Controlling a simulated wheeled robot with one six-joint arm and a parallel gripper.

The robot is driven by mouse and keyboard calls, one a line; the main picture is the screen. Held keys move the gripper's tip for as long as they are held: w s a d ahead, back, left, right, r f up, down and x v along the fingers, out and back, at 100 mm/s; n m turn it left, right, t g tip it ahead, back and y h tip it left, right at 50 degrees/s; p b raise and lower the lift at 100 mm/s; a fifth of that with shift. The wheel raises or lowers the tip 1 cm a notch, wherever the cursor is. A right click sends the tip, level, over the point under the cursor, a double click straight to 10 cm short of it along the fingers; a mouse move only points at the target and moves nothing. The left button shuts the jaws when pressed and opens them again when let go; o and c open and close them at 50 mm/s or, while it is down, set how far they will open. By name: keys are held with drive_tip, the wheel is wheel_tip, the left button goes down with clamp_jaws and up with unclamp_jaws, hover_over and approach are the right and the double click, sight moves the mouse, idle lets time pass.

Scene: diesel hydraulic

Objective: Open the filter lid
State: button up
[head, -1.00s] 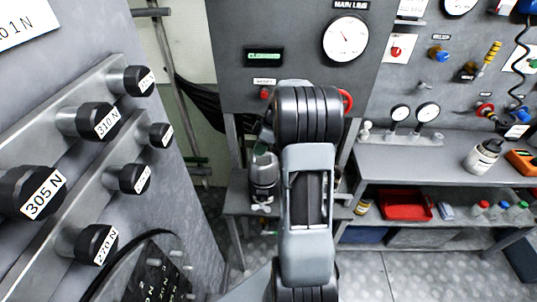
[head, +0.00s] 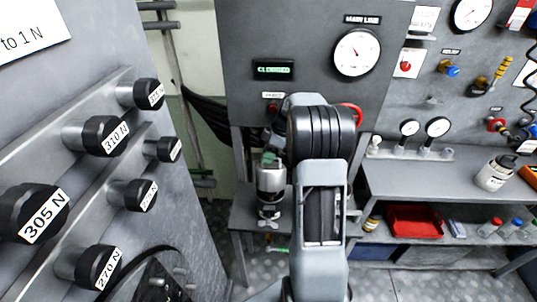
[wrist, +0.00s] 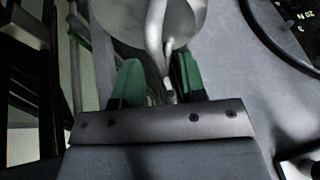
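In the wrist view, a pale round disc (wrist: 170,22) with a curved metal handle (wrist: 156,48) is close in front of my gripper (wrist: 158,84); it may be the filter lid, but I cannot tell for sure. The two green fingers are apart. The handle runs down into the gap between them, with no clear contact on either side. In the head view, a silver cylinder (head: 270,183) shows left of my arm, with something green at its top. I cannot tell whether it is the filter or part of my wrist. My arm hides much of that area.
A grey panel with labelled black knobs (head: 105,135) stands close on the left. A gauge board (head: 357,52) is behind my arm. A bench (head: 440,175) on the right holds a white bottle (head: 495,172), with a red tray (head: 414,221) below.

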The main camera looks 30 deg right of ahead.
drive_tip(key=shift+r, duration=0.1)
drive_tip(key=v, duration=1.1)
drive_tip(key=shift+d+r+b, duration=0.2)
drive_tip(key=shift+r+b, duration=0.2)
drive_tip(key=shift+b, duration=0.05)
